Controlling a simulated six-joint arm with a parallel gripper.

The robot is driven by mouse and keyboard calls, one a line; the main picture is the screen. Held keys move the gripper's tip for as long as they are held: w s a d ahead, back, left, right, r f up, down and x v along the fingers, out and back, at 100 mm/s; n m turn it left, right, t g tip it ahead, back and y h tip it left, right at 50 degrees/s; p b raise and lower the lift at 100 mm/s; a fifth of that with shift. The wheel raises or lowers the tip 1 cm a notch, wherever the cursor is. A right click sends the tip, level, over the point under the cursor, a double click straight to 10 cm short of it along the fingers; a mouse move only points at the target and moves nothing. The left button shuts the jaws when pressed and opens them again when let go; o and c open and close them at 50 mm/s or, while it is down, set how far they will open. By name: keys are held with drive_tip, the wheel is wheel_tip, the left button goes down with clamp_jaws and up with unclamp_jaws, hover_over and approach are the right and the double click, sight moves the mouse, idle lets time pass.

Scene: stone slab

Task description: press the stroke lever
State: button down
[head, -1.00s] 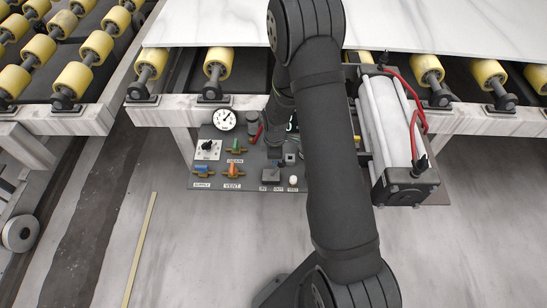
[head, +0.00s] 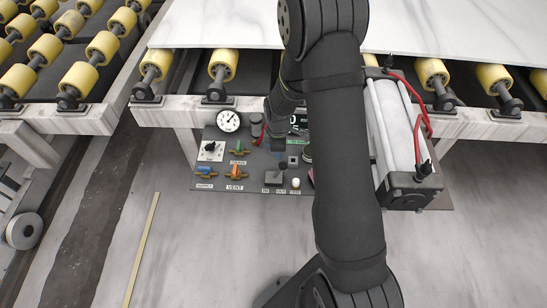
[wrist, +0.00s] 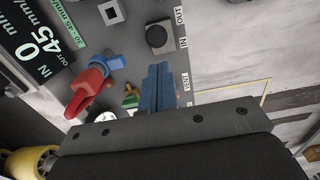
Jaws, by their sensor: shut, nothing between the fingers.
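The stroke lever is a dark knob on a square base (head: 275,176), at the front of the control panel beside the IN and OUT labels. In the wrist view the lever (wrist: 157,38) stands upright at top centre, just beyond the fingertips. My gripper (wrist: 160,68) shows two blue fingers shut together with nothing between them. A visible gap in the picture separates the tips from the lever, and I see no contact. In the head view my arm partly hides the gripper, which is just behind the lever.
A red handle (wrist: 88,88) is left of my fingers. A cylinder with red hoses (head: 400,130) stands right. The slab (head: 220,25) lies on rollers behind.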

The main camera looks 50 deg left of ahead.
drive_tip(key=shift+w+d+r, duration=0.35)
drive_tip(key=shift+w+r, duration=0.05)
drive_tip(key=shift+r, duration=0.2)
drive_tip(key=shift+w+d+r, duration=0.35)
drive_tip(key=shift+d+r, duration=0.05)
drive_tip(key=shift+r, duration=0.2)
drive_tip(key=shift+w+d+r, duration=0.35)
drive_tip(key=shift+w+r, duration=0.05)
drive_tip(key=shift+r, duration=0.2)
drive_tip(key=s+a+f, duration=0.7)
drive_tip(key=f, duration=0.3)
drive_tip(key=shift+s+a+f, duration=0.15)
drive_tip(key=shift+s+a, duration=0.05)
